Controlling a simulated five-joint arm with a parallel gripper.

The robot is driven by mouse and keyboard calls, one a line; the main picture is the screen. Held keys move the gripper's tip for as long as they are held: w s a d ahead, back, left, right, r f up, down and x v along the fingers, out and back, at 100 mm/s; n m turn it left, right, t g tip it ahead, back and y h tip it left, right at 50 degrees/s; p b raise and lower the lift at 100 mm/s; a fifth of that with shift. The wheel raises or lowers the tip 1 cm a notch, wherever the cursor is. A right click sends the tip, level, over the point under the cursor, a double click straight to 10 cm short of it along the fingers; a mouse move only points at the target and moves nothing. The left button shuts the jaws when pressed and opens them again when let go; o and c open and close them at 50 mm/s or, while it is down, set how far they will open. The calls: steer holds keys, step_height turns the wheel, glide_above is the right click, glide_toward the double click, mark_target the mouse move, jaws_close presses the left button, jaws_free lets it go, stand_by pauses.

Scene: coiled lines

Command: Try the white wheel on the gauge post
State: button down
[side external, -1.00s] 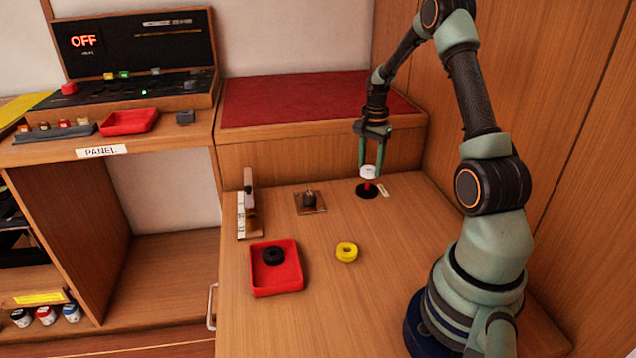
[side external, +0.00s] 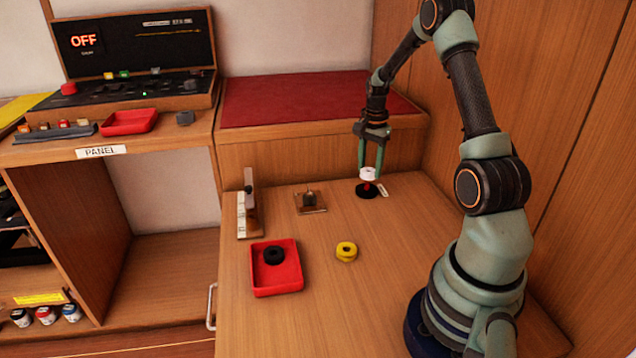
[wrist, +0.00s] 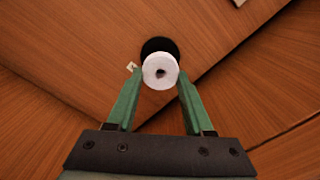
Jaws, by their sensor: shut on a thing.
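The white wheel (side external: 368,173) is pinched between the green fingers of my gripper (side external: 367,168). I cannot tell whether the post tip is inside the hole.
A yellow wheel (side external: 346,251) lies on the table. A red tray (side external: 276,291) holds a black wheel (side external: 274,255). A small wooden plate with a dark peg (side external: 309,200) and an upright wooden stand (side external: 249,207) are to the left. The raised red-topped ledge (side external: 310,98) is behind.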

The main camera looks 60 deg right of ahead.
steer(key=shift+f, duration=1.15)
steer(key=shift+c, duration=1)
jaws_free()
steer(key=shift+r, duration=3.05)
steer(key=shift+r, duration=0.1)
step_height(320, 180, up, 12)
